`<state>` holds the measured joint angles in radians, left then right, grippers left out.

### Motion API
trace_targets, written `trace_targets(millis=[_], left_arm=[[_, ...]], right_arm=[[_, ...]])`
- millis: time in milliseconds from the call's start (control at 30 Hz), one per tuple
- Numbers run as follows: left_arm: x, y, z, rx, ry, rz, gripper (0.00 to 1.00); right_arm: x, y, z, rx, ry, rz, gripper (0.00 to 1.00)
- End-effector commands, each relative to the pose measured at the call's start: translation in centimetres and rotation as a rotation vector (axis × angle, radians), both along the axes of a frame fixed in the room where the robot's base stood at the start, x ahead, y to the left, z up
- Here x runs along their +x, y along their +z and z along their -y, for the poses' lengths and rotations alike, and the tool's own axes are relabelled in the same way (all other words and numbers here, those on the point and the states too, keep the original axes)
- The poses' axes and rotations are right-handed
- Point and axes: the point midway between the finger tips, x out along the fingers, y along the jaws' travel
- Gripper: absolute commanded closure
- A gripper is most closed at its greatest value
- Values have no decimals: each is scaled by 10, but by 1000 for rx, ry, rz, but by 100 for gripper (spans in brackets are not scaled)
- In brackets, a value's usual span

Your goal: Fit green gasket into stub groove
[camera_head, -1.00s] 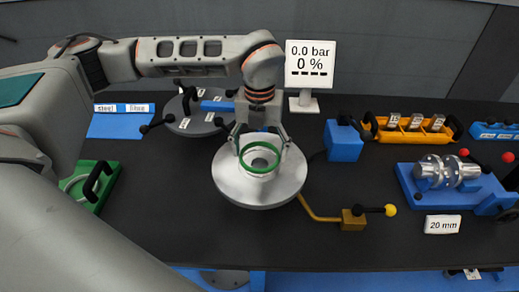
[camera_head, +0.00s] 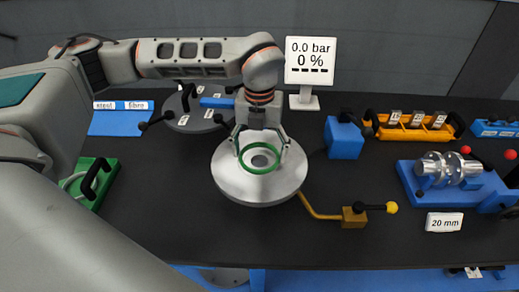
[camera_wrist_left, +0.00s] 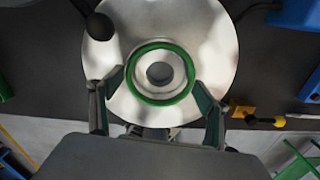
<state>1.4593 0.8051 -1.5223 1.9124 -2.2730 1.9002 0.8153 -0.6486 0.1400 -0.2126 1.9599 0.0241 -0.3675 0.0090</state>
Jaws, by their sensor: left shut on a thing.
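The green gasket (camera_head: 259,172) is a thin ring held level by my left gripper (camera_head: 261,156). It also shows in the left wrist view (camera_wrist_left: 162,103). The gripper's two fingers are on opposite sides of the ring. The ring is over the middle of the round silver shell (camera_head: 228,184), around the dark central hole of the stub (camera_wrist_left: 160,73) as seen from above. I cannot tell whether the ring touches the stub or hangs just above it. The groove itself cannot be made out. My right gripper is not in view.
A gold lever (camera_head: 320,213) with a yellow knob is at the shell's lower right. A blue block (camera_head: 344,140) stands right of the shell. A grey disc (camera_head: 190,120) lies behind left, and a green tray (camera_head: 106,180) left. The display (camera_head: 309,62) reads 0.0 bar, 0 %.

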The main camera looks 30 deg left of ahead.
Motion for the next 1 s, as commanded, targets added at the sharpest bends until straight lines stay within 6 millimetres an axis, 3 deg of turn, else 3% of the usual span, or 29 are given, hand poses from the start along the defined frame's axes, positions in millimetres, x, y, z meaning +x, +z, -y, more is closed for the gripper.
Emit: trace_targets(millis=[500, 533, 600, 1000], left_arm=[[0, -13, 0, 0, 0, 0, 46], [0, -12, 0, 0, 0, 0, 19], [0, -12, 0, 0, 0, 0, 5], [0, -8, 0, 0, 0, 0, 5]], right_arm=[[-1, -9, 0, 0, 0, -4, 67], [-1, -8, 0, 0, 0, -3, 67], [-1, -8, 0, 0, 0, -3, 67], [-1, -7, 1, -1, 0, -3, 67]])
